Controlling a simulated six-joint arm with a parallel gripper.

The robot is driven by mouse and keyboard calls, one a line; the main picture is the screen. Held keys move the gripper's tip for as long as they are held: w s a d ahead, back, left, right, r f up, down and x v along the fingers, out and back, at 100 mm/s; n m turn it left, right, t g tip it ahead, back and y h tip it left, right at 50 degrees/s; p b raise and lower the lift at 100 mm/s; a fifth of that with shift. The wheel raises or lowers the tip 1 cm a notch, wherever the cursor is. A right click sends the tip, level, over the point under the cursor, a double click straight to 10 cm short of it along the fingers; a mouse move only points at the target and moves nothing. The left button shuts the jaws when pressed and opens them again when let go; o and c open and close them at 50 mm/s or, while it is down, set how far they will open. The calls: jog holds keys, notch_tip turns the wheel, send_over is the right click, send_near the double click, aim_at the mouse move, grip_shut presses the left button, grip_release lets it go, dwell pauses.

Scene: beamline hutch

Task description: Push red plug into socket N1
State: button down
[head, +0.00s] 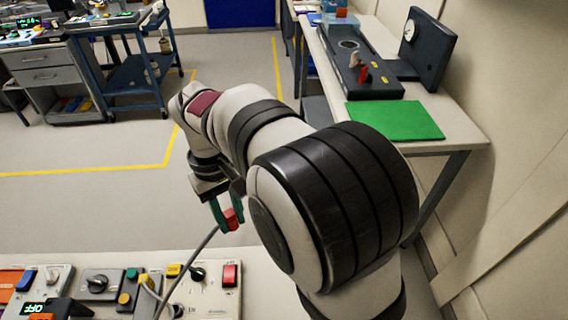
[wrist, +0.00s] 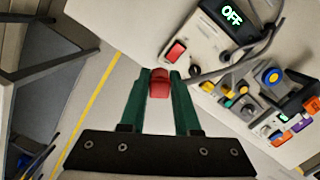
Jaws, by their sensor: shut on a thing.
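The red plug (head: 233,219) is held between the green fingers of my gripper (head: 227,214), in the air beyond the far edge of the front bench. In the wrist view the red plug (wrist: 159,84) sits between the two fingertips (wrist: 161,90), which are shut on it. A grey cable (head: 192,258) runs from the plug down towards the bench panel. The white control panel (head: 212,298) lies at the lower left and is apart from the plug. I cannot tell which fitting is socket N1; the labels are too small to read.
The panel carries a red rocker switch (head: 230,274), black knobs (head: 97,283) and coloured buttons. An OFF display (wrist: 232,15) shows in the wrist view. A side bench with a green mat (head: 395,121) stands at right. A blue cart (head: 130,75) stands far left; the floor between is clear.

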aim_at(176, 309)
jog(key=s+a+f+n, duration=0.3)
jog(key=s+a+f, duration=0.15)
jog(key=a, duration=0.25)
jog(key=s+a+f+n, duration=0.3)
jog(key=s+a, duration=0.2)
jog(key=a, duration=0.2)
jog(key=shift+t, duration=0.3)
jog(key=shift+s+a+f, duration=0.1)
jog(key=shift+s+f, duration=0.05)
jog(key=shift+f, duration=1.7)
jog(key=shift+s+a+f, duration=0.1)
jog(key=shift+s+f, duration=0.05)
jog(key=shift+f, duration=1.7)
jog(key=shift+f, duration=0.55)
jog(key=c, duration=0.5)
grip_release()
jog(key=shift+c, duration=0.2)
